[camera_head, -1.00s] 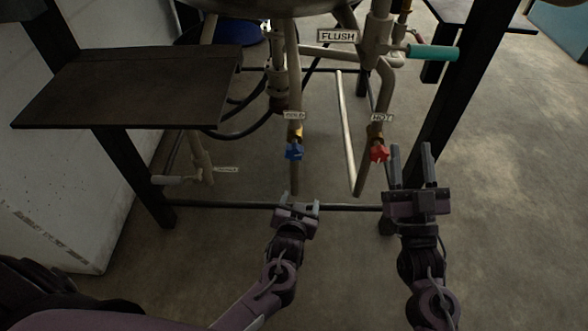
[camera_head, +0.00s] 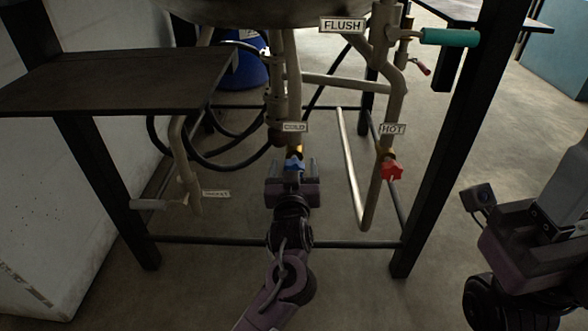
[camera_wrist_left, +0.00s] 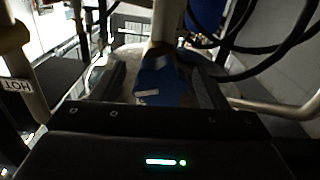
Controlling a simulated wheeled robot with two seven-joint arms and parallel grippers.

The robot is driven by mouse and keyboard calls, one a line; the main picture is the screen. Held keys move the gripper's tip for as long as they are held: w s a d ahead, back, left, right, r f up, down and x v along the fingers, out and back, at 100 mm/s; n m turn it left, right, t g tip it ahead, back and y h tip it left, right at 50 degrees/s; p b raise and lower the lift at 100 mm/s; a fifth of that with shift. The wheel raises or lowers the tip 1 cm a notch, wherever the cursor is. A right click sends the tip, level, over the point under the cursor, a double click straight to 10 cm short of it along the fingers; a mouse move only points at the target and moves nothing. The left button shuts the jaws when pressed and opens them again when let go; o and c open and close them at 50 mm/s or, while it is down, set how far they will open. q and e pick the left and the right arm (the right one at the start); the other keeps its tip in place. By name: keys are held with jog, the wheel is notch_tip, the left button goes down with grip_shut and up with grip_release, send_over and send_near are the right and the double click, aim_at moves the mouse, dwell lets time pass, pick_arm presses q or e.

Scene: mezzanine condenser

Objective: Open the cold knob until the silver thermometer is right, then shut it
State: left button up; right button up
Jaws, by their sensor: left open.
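The blue cold knob (camera_head: 294,164) sits on a pipe below the COLD label (camera_head: 294,127). My left gripper (camera_head: 291,168) is directly in front of it, with its fingers apart. In the left wrist view the blue knob (camera_wrist_left: 160,84) shows between the two open fingers (camera_wrist_left: 158,88); I cannot tell whether either finger touches it. My right gripper (camera_head: 530,235) is partly in view at the right edge; its fingertips cannot be made out. I see no silver thermometer in these frames.
The red hot knob (camera_head: 391,170) is right of the cold one, below the HOT label (camera_head: 393,129). A teal handle (camera_head: 449,37) is beside the FLUSH label (camera_head: 342,25). A dark shelf (camera_head: 120,75) and black frame leg (camera_head: 450,140) flank the pipes. Low rails cross the floor.

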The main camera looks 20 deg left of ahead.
pick_arm(q)
jog(key=shift+x, duration=0.8)
